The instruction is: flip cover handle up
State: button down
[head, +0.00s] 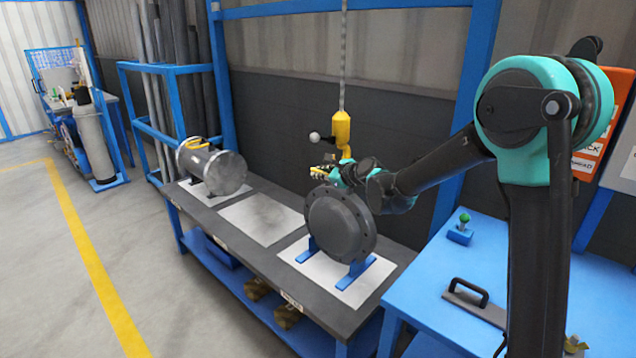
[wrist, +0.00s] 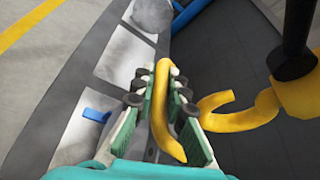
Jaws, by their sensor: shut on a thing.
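The dark round flanged cover (head: 340,226) stands on edge in blue supports on a pale plate at the near part of the bench. My gripper (head: 332,173) is at the cover's upper edge. In the wrist view my gripper (wrist: 160,88) is shut on the yellow cover handle (wrist: 163,115), a curved bar running between the green-padded fingers. In the head view only small yellow parts show by the fingers. The join between handle and cover is hidden.
A yellow hoist hook (head: 342,132) hangs on a chain just above my gripper; it is right of the fingers in the wrist view (wrist: 240,108). A grey cylindrical shell (head: 212,170) lies at the bench's far end. An empty pale plate (head: 262,218) lies between. A blue table (head: 480,250) is at right.

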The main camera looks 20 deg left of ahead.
jog(key=w+d+r+m+g+y, duration=0.1)
jog(key=w+d+r+m+g, duration=0.1)
jog(key=w+r+m, duration=0.3)
jog(key=shift+g, duration=0.7)
jog(key=shift+w+d+r, duration=0.1)
jog(key=shift+w+d, duration=0.05)
jog(key=c, duration=1.5)
grip_release()
jog(key=shift+c, duration=0.2)
jog(key=shift+d, duration=0.1)
jog(key=v, duration=0.7)
jog(key=shift+d+r, duration=0.15)
jog(key=shift+d, duration=0.2)
